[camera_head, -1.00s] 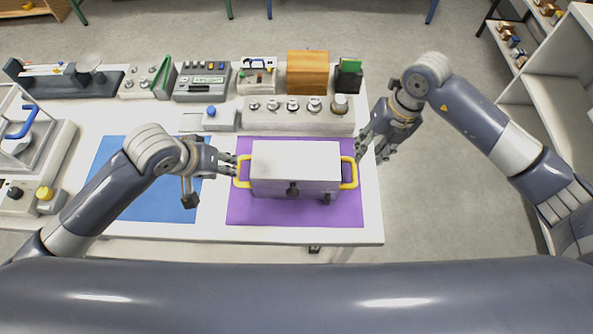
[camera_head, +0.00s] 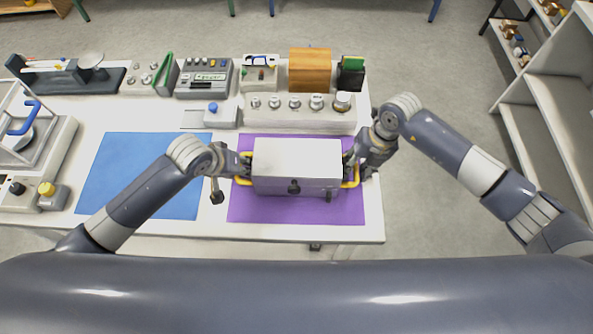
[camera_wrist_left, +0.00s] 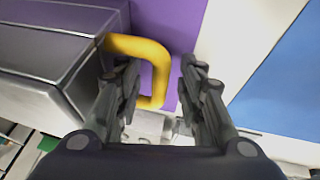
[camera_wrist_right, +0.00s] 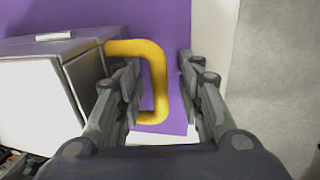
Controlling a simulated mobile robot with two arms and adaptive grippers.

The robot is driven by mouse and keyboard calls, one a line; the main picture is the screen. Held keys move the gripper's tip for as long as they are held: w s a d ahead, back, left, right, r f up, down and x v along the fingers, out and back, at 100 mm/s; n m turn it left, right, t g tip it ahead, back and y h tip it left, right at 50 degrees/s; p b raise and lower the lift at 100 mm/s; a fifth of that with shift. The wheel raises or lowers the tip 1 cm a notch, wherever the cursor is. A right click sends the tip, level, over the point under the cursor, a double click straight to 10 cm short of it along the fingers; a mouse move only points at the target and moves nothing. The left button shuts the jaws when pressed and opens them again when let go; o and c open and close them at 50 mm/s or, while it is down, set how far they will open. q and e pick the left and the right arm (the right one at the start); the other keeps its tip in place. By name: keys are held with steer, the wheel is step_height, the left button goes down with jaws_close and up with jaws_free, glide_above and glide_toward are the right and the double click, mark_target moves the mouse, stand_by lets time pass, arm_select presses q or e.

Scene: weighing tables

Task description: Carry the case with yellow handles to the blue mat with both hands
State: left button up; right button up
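The white-grey case (camera_head: 297,160) with yellow handles sits on the purple mat (camera_head: 262,212). The blue mat (camera_head: 140,172) lies bare to its left. My left gripper (camera_head: 243,166) is at the case's left side; in the left wrist view its fingers are apart, with the yellow handle (camera_wrist_left: 155,62) between them and close to one finger. My right gripper (camera_head: 352,164) is at the right side; in the right wrist view its fingers are apart around the other yellow handle (camera_wrist_right: 158,78). Neither gripper is closed on its handle.
Behind the case stand a block with several round weights (camera_head: 295,116), an orange-brown box (camera_head: 310,70) and several instruments (camera_head: 203,80). A balance (camera_head: 22,140) stands at the left. White shelving (camera_head: 550,110) is at the right.

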arm_select(q)
steer(key=shift+w+d+f, duration=0.1)
steer(key=shift+f, duration=0.15)
arm_select(e)
steer(key=shift+a+f, duration=0.1)
steer(key=shift+f, duration=0.15)
arm_select(q)
jaws_close()
arm_select(e)
jaws_close()
arm_select(q)
steer(key=shift+r, duration=0.1)
arm_select(e)
steer(key=shift+w+r, duration=0.1)
